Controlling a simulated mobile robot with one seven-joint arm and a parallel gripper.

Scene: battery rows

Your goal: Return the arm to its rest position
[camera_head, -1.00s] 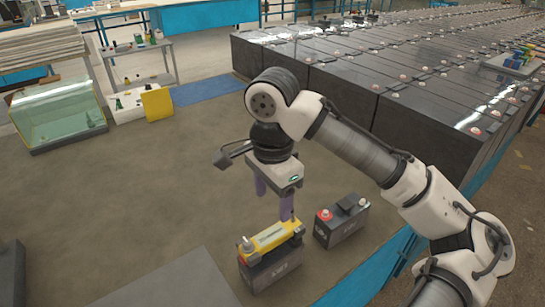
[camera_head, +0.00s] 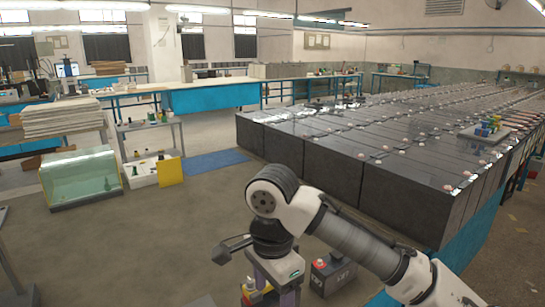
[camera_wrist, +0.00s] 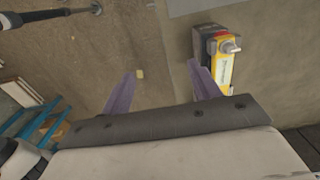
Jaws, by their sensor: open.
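My arm (camera_head: 350,235) reaches in from the lower right of the head view, with its wrist bent downward. My gripper shows in the wrist view (camera_wrist: 163,90), with its two purple fingers wide apart and nothing between them. In the head view the fingers run down to the bottom edge. A battery with a yellow device on top (camera_wrist: 214,62) is just beyond the right finger in the wrist view. In the head view the yellow device (camera_head: 255,292) is partly hidden behind the gripper. A second dark battery (camera_head: 335,272) with a red cap stands to its right.
Long rows of dark batteries (camera_head: 400,180) fill the right side, on a blue base. A glass tank (camera_head: 82,178), a small shelf cart (camera_head: 150,140) and a yellow panel (camera_head: 170,172) stand at the left. The brown floor (camera_head: 140,235) between is clear.

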